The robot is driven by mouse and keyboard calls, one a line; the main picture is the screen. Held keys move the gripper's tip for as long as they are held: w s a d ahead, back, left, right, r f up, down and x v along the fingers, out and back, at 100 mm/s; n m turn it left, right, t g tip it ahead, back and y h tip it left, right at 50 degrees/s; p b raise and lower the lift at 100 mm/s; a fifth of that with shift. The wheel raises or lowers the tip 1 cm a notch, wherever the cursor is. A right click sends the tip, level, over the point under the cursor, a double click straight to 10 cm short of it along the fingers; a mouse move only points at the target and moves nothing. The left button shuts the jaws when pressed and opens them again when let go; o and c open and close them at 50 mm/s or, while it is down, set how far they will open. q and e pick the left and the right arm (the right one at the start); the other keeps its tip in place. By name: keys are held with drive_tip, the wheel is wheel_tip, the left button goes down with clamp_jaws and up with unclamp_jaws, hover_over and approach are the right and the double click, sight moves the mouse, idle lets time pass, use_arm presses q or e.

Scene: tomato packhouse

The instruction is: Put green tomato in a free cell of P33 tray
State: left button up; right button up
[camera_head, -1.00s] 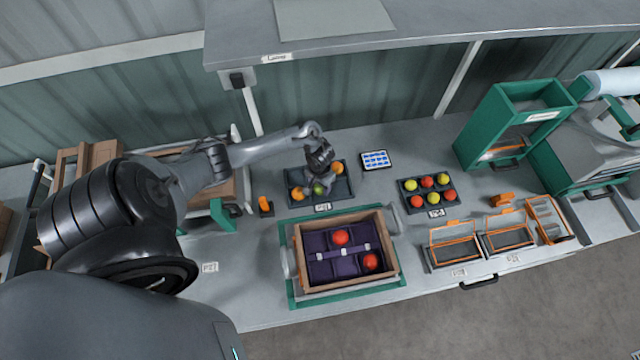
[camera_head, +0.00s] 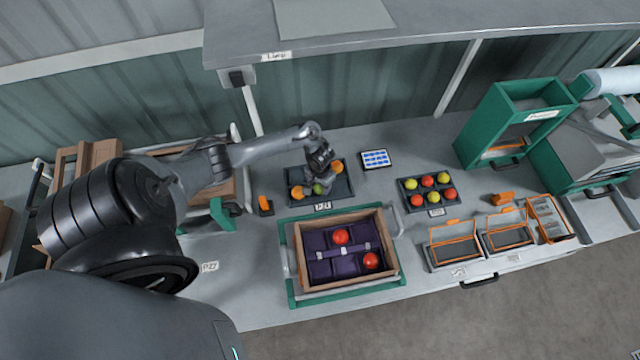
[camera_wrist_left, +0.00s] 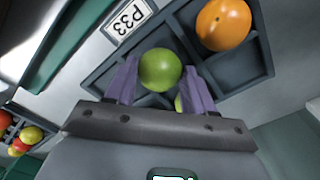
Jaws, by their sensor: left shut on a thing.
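My left gripper (camera_wrist_left: 160,82) is shut on the green tomato (camera_wrist_left: 160,69), which sits between its two purple fingers in the left wrist view. In the head view the gripper (camera_head: 319,180) is over the dark P33 tray (camera_head: 347,193), and the green tomato (camera_head: 318,189) shows low at the tray. I cannot tell whether it touches the tray floor. Orange tomatoes stand in the tray at left (camera_head: 298,192) and back right (camera_head: 337,166). The P33 label (camera_wrist_left: 128,18) is on the tray's edge. A yellow-green patch (camera_wrist_left: 179,104) beside the right finger is mostly hidden. My right gripper is not in view.
A wooden crate (camera_head: 297,264) with purple cells and two red tomatoes stands in front. Another dark tray (camera_head: 402,194) with several red and yellow tomatoes stands to the right. A tablet (camera_head: 375,160) lies behind, between the trays. A shelf (camera_head: 430,30) overhangs the back.

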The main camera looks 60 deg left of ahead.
use_arm(q)
drive_tip(key=shift+f, duration=0.3)
drive_tip(key=o, duration=0.8)
drive_tip(key=c, duration=0.3)
drive_tip(key=shift+r, duration=0.1)
wheel_tip(320, 180, up, 7)
drive_tip(key=p, duration=0.8)
drive_tip(key=shift+p, duration=0.3)
